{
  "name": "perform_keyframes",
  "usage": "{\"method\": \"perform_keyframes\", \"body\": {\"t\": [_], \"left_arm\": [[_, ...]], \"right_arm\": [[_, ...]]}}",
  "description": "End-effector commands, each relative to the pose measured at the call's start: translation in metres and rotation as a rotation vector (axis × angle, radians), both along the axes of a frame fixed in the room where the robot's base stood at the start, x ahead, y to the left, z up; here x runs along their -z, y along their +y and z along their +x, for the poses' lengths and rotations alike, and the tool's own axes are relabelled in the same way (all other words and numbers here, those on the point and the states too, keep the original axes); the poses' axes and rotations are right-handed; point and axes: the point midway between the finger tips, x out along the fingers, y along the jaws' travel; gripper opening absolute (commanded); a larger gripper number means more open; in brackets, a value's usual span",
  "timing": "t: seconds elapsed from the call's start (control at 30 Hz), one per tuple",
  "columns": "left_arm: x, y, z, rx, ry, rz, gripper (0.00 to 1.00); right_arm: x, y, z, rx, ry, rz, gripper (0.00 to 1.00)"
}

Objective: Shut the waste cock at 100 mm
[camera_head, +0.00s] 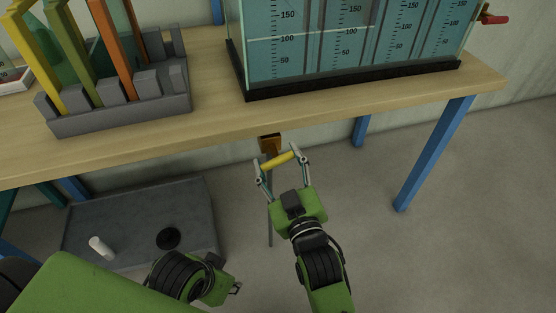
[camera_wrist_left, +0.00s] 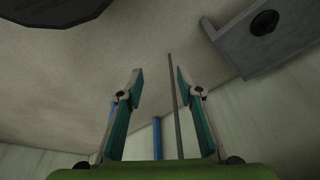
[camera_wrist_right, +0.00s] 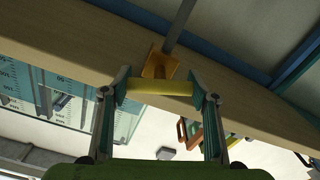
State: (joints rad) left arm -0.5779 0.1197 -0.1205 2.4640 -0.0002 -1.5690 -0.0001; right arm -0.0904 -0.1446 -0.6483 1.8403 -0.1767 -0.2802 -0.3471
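The waste cock has a brass-coloured body (camera_head: 270,143) under the table's front edge and a yellow bar handle (camera_head: 279,161). In the right wrist view, the body (camera_wrist_right: 160,63) sits behind the handle (camera_wrist_right: 160,88). My right gripper (camera_head: 281,158) spans the handle, a finger at each end, apparently touching. The handle lies crosswise to the grey pipe (camera_wrist_right: 181,22). The glass flume (camera_head: 330,50) stands on the table; a pale line runs across it near the 100 mark. I cannot tell whether this is the water surface. My left gripper (camera_wrist_left: 160,70) is open and empty, low at left.
The wooden table edge (camera_head: 225,133) runs above my right gripper, with a blue leg (camera_head: 433,155) to the right. A grey rack (camera_head: 120,117) holds coloured strips at left. A dark grey floor tray (camera_head: 140,205) lies below, with a white cylinder (camera_head: 101,247). Floor at right is clear.

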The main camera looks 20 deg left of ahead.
Motion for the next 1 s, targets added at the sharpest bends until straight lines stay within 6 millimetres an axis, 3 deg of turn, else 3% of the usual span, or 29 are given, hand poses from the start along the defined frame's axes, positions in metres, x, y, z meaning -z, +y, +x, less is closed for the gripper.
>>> {"method": "perform_keyframes", "body": {"t": [0.2, 0.6, 1.0], "left_arm": [[0.000, 0.000, 0.002, 0.000, -0.004, -0.001, 0.33], [0.071, -0.004, 0.013, 0.006, 0.041, 0.002, 0.33], [0.140, -0.004, 0.005, 0.012, 0.077, 0.004, 0.33]], "right_arm": [[-0.001, 0.000, 0.000, 0.000, 0.007, 0.010, 0.33], [-0.002, 0.000, 0.000, 0.000, 0.080, 0.115, 0.33], [-0.002, 0.001, 0.000, -0.002, 0.162, 0.238, 0.33]]}}
